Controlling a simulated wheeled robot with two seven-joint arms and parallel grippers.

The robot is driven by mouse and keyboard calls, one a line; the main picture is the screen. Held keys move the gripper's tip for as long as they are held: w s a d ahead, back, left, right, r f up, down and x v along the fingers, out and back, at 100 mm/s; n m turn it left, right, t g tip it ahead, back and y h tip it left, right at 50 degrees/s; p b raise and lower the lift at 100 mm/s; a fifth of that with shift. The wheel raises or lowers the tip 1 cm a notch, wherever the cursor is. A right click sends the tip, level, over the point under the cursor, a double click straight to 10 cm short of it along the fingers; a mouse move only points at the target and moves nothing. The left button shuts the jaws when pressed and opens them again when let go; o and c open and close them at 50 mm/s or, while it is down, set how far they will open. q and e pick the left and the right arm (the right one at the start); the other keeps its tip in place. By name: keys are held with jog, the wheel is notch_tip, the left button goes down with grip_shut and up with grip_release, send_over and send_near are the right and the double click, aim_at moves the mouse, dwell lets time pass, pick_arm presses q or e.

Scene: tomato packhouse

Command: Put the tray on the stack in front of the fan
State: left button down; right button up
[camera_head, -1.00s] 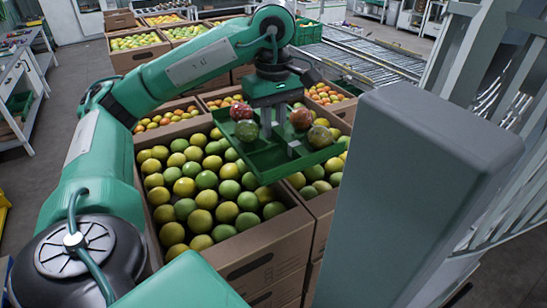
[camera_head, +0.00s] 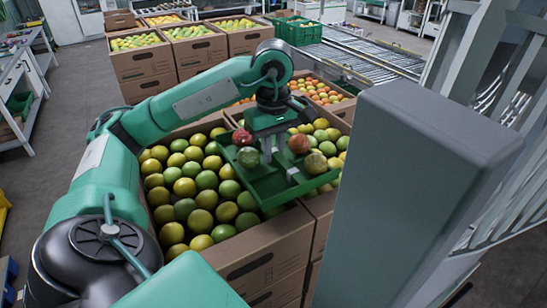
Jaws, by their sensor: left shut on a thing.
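The tray (camera_head: 266,192) is green and shallow and carries several red and green tomatoes. My left gripper (camera_head: 275,148) is shut on the tray from above, between the tomatoes. The tray is slightly tilted in the picture and hangs over open cardboard boxes of green and yellow fruit. Whether it touches the fruit below I cannot tell. Stacked cardboard boxes (camera_head: 262,252) stand under and around it. I cannot make out a fan, or which stack stands in front of it. My right gripper is not in view.
More stacked fruit boxes (camera_head: 145,66) stand behind. Green crates (camera_head: 298,32) and a roller conveyor (camera_head: 365,55) are at the back right. A white rack (camera_head: 20,90) is at the left, with clear floor (camera_head: 82,85) between. The lower right is largely blocked from view.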

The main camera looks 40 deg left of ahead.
aim_at(274, 150)
pick_arm(q)
jog(key=shift+f, duration=1.3)
jog(key=shift+f, duration=0.2)
jog(key=c, duration=1.3)
grip_release()
jog(key=shift+r, duration=0.1)
jog(key=shift+c, duration=0.2)
jog(key=shift+r, duration=6.05)
